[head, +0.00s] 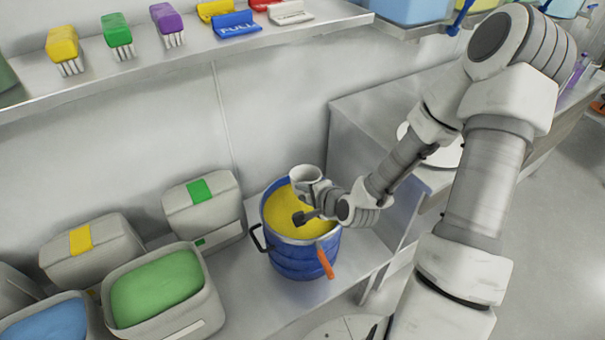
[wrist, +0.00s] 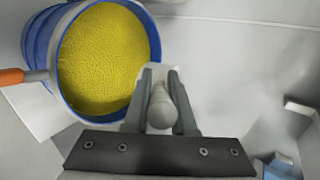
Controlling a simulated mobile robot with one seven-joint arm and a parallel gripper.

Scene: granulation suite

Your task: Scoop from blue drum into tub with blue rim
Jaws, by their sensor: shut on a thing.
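The blue drum (head: 290,262) stands on the metal bench, open at the top, with yellow granules (head: 283,210) inside. It also shows at upper left in the wrist view (wrist: 38,45). My gripper (wrist: 160,88) is at the drum's rim and shut on a pale, rounded handle (wrist: 161,110), apparently of a scoop. A pale, cup-like part (head: 304,176) shows beside my gripper over the drum's far side in the head view. Whether it holds granules, or touches them, I cannot tell. I cannot make out a tub with a blue rim for certain.
An orange handle (head: 325,263) sticks out from the drum's front. Tubs with green (head: 212,307) and blue (head: 45,325) contents stand at left, near closed grey containers (head: 205,212). A shelf (head: 190,62) with coloured brushes runs above.

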